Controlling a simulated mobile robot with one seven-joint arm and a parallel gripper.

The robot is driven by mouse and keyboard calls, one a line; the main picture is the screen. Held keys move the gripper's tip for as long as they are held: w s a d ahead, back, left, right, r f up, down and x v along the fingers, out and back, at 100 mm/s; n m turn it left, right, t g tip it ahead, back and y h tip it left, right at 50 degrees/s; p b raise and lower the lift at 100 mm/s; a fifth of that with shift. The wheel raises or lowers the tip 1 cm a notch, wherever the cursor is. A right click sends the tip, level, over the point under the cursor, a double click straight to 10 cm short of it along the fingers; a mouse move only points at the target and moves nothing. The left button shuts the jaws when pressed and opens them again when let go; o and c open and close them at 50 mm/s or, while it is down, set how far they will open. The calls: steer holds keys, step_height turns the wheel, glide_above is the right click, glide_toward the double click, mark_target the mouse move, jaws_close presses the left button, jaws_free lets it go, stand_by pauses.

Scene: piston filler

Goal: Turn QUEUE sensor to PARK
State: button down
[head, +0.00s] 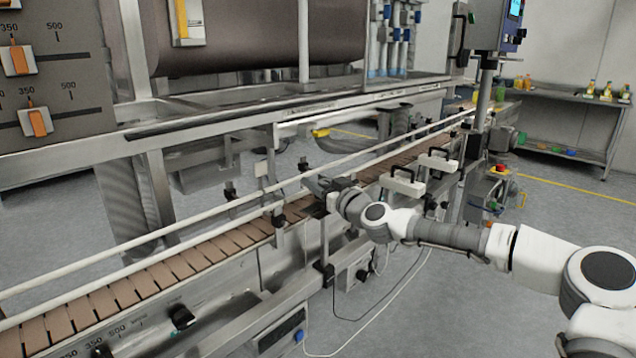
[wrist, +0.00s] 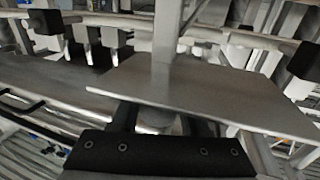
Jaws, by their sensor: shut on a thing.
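My gripper (head: 322,187) is at the conveyor's near guide rail, at the end of my outstretched arm. In the wrist view, the dark fingers of my gripper (wrist: 160,122) reach under a flat grey plate (wrist: 215,95) and are shut on a rounded grey piece (wrist: 158,125). A grey upright post (wrist: 166,40) rises from the plate. The held piece may be part of the QUEUE sensor, but no label or PARK mark can be read. In the head view, my gripper and wrist hide most of it.
The brown slat conveyor (head: 190,262) runs diagonally between pale guide rails (head: 130,268). Black-handled brackets (head: 404,182) stand right of my gripper. A control box (head: 497,22) stands on a post behind. Thin cables hang below my arm. Open floor lies at the right.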

steer(key=shift+d+m+t+h, duration=0.1)
steer(key=shift+m+t+h, duration=0.3)
steer(key=shift+m+h, duration=0.15)
steer(key=shift+w+d+r+m+t+h, duration=0.15)
steer(key=shift+m+t+h, duration=0.55)
steer(key=shift+h, duration=0.45)
steer(key=m+h, duration=0.1)
steer(key=h, duration=0.1)
steer(key=m+t+h, duration=0.1)
steer(key=m+h, duration=0.1)
steer(key=shift+w+d+r+h, duration=0.1)
steer(key=shift+w+d+h, duration=0.05)
steer(key=shift+d+h, duration=0.25)
steer(key=m+h+p, duration=0.2)
steer(key=h, duration=0.1)
steer(key=d+m+h+p, duration=0.1)
steer(key=m+h+p, duration=0.1)
steer(key=h, duration=0.2)
steer(key=shift+d+m, duration=0.1)
steer(key=shift+m, duration=0.25)
steer(key=shift+d+m+g+h+p, duration=0.25)
steer(key=shift+m+h+p, duration=0.2)
steer(key=shift+h, duration=0.2)
steer(key=shift+d+m+g+h+p, duration=0.1)
steer(key=shift+m+g+h+p, duration=0.2)
steer(key=shift+m+h, duration=0.25)
steer(key=shift+f+h, duration=0.25)
steer(key=shift+h, duration=0.05)
steer(key=shift+c, duration=2.2)
jaws_free()
